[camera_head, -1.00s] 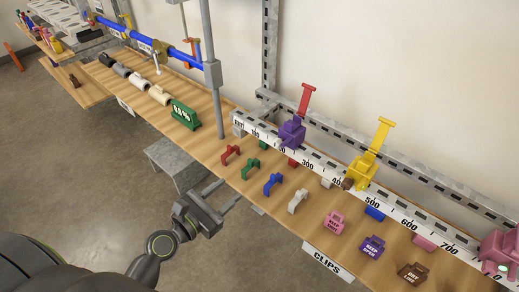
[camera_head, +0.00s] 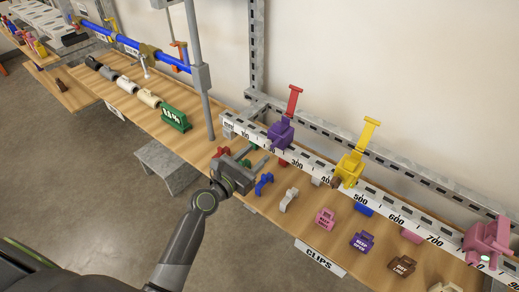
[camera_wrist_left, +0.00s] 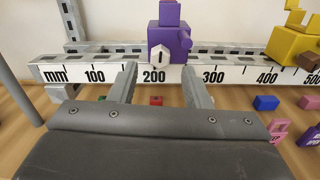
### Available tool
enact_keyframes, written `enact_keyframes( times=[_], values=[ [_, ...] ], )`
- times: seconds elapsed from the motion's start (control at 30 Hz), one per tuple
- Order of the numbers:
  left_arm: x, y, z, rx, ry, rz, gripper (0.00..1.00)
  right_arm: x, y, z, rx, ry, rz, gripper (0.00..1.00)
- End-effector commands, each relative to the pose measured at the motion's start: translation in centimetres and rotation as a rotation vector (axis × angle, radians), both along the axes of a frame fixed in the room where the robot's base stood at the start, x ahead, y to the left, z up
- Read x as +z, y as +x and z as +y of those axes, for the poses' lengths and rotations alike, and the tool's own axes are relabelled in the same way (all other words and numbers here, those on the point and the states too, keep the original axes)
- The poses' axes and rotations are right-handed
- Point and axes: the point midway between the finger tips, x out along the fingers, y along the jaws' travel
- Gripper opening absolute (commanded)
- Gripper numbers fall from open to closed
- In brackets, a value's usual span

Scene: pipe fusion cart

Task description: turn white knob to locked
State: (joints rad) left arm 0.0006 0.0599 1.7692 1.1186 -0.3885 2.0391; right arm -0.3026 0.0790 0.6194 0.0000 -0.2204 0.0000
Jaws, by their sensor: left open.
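A white knob (camera_wrist_left: 160,55) with a dark mark sits on the front of a purple clamp (camera_wrist_left: 172,38) in the left wrist view. The purple clamp (camera_head: 281,133), with a red lever (camera_head: 293,100) above it, stands on the ruler rail in the head view; its knob cannot be made out there. My left gripper (camera_head: 252,157) is open and empty over the bench, in front of the clamp. In the left wrist view its fingers (camera_wrist_left: 160,80) point at the rail, either side of the knob and apart from it. My right gripper is out of view.
The white ruler rail (camera_wrist_left: 225,74) crosses ahead of the fingers. A yellow clamp (camera_head: 349,168) stands further right on it. Small coloured clips, such as a blue one (camera_head: 264,184) and a white one (camera_head: 289,200), lie on the bench near the gripper. A grey post (camera_head: 203,80) rises to the left.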

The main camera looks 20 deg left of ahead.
Motion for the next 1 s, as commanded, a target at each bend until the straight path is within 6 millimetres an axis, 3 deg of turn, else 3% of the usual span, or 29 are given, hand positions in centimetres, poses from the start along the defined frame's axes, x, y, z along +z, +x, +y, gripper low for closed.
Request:
enact_keyframes(
  times=[0.2, 0.57, 0.9, 1.0],
  values=[
    [0.0, 2.3, -0.8, 0.0, 0.0, 0.001, 0.44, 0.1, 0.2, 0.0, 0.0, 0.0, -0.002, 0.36],
    [0.0, 2.7, -1.0, 0.001, 0.0, 0.0, 0.44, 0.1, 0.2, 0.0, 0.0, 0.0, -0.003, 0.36],
    [0.0, 2.6, -0.9, 0.001, 0.0, 0.0, 0.01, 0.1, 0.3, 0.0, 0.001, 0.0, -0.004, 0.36],
    [0.0, 2.6, -0.9, 0.001, 0.001, 0.0, 0.0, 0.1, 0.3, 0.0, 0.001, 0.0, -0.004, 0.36]
  ],
)
